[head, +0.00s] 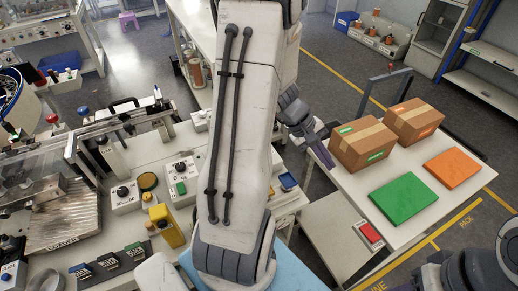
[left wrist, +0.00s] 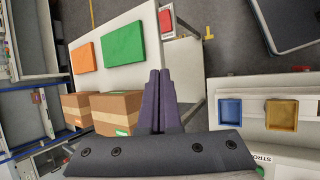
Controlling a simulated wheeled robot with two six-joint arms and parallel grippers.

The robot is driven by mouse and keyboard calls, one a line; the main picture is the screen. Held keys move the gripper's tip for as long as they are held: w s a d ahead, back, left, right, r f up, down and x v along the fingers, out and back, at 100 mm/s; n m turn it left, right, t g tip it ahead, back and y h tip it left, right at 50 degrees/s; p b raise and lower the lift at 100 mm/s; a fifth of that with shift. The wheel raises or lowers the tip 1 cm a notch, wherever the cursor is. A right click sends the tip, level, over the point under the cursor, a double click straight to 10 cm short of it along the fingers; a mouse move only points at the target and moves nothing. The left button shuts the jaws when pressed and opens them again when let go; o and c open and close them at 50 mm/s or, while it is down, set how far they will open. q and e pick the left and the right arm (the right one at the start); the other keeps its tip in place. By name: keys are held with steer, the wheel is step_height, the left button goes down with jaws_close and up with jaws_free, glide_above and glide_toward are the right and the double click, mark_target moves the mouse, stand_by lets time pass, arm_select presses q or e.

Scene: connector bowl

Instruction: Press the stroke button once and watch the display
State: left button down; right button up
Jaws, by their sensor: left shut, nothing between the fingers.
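A pale control box (head: 181,180) with a round black knob and a green button (head: 181,188) stands on the left bench, just left of my left arm. In the left wrist view, part of a label reading "STRO" (left wrist: 262,158) shows at the lower right edge; the rest is cut off. I cannot make out a display. My left gripper (head: 322,154) is shut and empty, in the air over the gap between the bench and the right table. Its dark fingers (left wrist: 159,85) are together in the left wrist view. My right gripper is out of view.
The right table (head: 345,197) carries two cardboard boxes (head: 362,146), a green panel (head: 404,199) and an orange panel (head: 453,168). Blue (left wrist: 231,112) and yellow (left wrist: 281,115) trays lie on the bench. My left arm covers the middle bench.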

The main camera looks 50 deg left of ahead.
arm_select(q)
steer(key=s+a+f+n+t+y+p, duration=0.1)
steer(key=a+n, duration=0.5)
steer(key=a, duration=0.6)
steer(key=s+a+f+n+t+y+p, duration=0.2)
steer(key=s+a+n+t+y, duration=0.2)
steer(key=a, duration=0.8)
steer(key=shift+s+a+f+n, duration=0.3)
steer(key=shift+s+f+n, duration=0.1)
steer(key=shift+n, duration=0.5)
step_height(320, 180, down, 8)
steer(key=b, duration=0.6)
steer(key=shift+f+b, duration=0.35)
steer(key=shift+b, duration=0.2)
steer(key=shift+f+b, duration=0.4)
steer(key=shift+b, duration=0.3)
